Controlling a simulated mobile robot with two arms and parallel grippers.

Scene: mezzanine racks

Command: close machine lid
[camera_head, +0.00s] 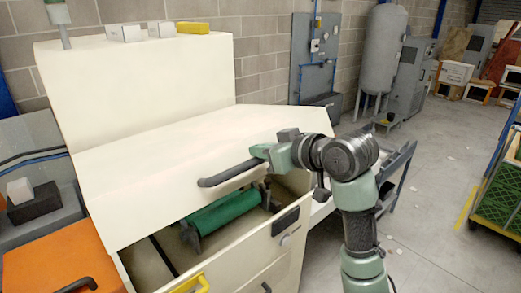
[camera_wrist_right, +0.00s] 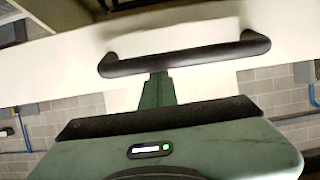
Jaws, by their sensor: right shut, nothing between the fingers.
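The machine is a large cream cabinet with a sloped cream lid (camera_head: 170,165) that stands partly open above its front compartment. A green roller (camera_head: 222,212) shows in the gap below the lid. A black bar handle (camera_head: 230,174) is on the lid's lower front; it also spans the right wrist view (camera_wrist_right: 185,58). My right gripper (camera_head: 260,152) is shut and empty at the handle's right end in the head view. In the right wrist view its tip (camera_wrist_right: 158,82) overlaps the bar's lower edge; I cannot tell whether they touch. My left gripper is out of view.
An orange cabinet (camera_head: 60,262) stands at the left. White boxes and a yellow block (camera_head: 193,27) sit on the machine's top. A grey tank (camera_head: 379,50) is at the back. Open floor (camera_head: 425,180) lies right of my arm, before a rack with green crates (camera_head: 498,195).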

